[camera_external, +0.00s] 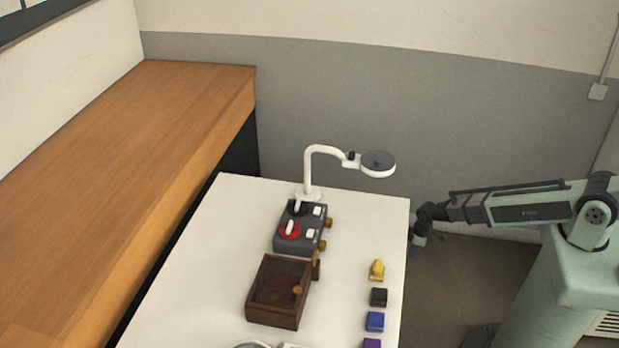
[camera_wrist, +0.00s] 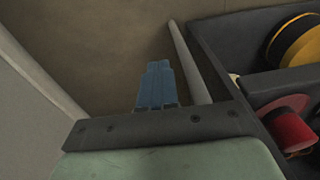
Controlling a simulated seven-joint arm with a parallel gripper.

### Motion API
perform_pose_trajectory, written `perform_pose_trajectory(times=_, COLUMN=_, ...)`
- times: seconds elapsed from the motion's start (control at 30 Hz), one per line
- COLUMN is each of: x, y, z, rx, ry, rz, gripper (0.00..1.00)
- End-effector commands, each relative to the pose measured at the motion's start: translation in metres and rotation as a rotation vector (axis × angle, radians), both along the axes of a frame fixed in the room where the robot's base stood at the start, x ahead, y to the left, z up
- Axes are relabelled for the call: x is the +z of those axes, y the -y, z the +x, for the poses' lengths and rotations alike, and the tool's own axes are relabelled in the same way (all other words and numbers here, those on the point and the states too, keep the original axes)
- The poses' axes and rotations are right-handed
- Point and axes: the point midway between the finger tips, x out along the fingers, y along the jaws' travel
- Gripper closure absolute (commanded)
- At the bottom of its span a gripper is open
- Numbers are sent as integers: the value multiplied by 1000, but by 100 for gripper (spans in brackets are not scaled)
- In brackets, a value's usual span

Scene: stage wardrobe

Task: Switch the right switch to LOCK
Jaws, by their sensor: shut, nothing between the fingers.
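A dark grey switch box (camera_external: 300,228) sits on the white table, with two round dials on top. The farther dial is black (camera_external: 297,208) with a white handle, and the nearer dial is red (camera_external: 289,231) with a white handle. A small white label plate lies beside each dial; the lettering is too small to read, so I cannot tell which way is LOCK. My gripper (camera_external: 417,250) hangs just beyond the table's right edge, well apart from the box. In the wrist view its blue fingers (camera_wrist: 157,84) are together and empty.
A wooden box (camera_external: 272,316) stands in front of the switch box, and a white lamp (camera_external: 321,149) rises behind it. Several small coloured blocks (camera_external: 375,322) line the table's right side. The wrist view shows a dark tray (camera_wrist: 238,48) with yellow and red spools.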

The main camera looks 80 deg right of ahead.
Motion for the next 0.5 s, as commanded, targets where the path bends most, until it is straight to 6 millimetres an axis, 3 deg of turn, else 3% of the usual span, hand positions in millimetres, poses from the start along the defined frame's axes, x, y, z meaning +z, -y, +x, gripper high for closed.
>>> perform_pose_trajectory(times=0.03, x=6, y=23, z=13, rx=-7, ry=36, rz=-18, gripper=100)
perform_pose_trajectory(times=0.2, x=36, y=90, z=46, rx=-9, ry=142, rz=-90, gripper=100)
perform_pose_trajectory(times=0.33, x=65, y=128, z=70, rx=-6, ry=205, rz=-145, gripper=100)
perform_pose_trajectory(times=0.5, x=105, y=159, z=104, rx=0, ry=267, rz=-205, gripper=100)
